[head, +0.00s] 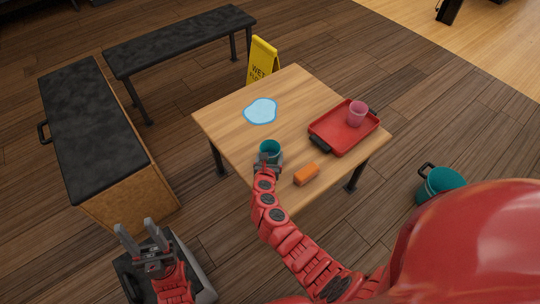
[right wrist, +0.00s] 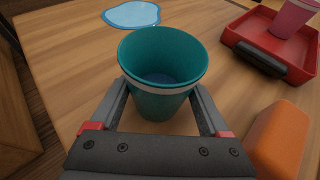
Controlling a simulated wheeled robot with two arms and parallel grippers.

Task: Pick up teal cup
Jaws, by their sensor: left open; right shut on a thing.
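The teal cup (head: 270,147) stands upright at the near left part of the wooden table. It also shows in the right wrist view (right wrist: 160,100), where a little bluish stuff shows at its bottom. My right gripper (head: 267,160) is shut on the cup, with one finger on each side of it. In the right wrist view the fingers (right wrist: 162,112) flank the cup's body below the rim. The cup seems to rest on the table, but I cannot tell for sure. My left gripper (head: 141,239) is open and empty, away from the table at the lower left.
A blue puddle (head: 260,111) lies behind the cup. A red tray (head: 338,142) with a pink cup (head: 357,113) is to the right. An orange block (head: 306,174) lies near the right gripper. A yellow wet-floor sign (head: 262,60) stands behind the table. A teal bucket-like thing (head: 441,184) is on the floor.

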